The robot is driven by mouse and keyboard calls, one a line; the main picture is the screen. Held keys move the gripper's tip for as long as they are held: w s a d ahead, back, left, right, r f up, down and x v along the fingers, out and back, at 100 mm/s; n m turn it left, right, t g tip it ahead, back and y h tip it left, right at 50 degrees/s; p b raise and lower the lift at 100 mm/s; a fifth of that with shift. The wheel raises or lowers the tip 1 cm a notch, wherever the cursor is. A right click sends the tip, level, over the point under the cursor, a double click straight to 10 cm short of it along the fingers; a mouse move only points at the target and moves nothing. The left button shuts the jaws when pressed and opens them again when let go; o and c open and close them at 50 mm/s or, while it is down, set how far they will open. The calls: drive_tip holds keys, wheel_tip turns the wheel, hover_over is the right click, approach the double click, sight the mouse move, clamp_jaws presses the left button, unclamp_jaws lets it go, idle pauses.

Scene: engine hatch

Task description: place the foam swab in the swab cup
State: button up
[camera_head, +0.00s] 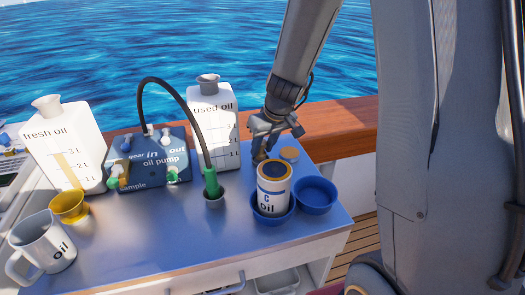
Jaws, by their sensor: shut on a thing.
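My gripper (263,150) is at the far side of the white jar marked "C oil" (274,194), just above and left of its brown top. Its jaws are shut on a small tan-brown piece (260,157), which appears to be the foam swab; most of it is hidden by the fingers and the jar. No vessel is labelled as the swab cup, so I cannot tell which it is. An empty-looking blue bowl (316,196) stands right of the jar.
The jar stands in another blue dish (272,217). A tan disc (289,154) lies behind it. The oil pump (150,160), used oil bottle (212,125), fresh oil bottle (65,150), yellow cup (69,206) and mug (42,245) stand leftward. The front-middle table (160,235) is clear.

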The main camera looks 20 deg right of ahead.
drive_tip(key=shift+f, duration=0.45)
drive_tip(key=shift+f, duration=0.15)
drive_tip(key=o, duration=1)
drive_tip(key=p+v, duration=0.1)
drive_tip(key=v, duration=1.1)
drive_tip(key=shift+r, duration=0.25)
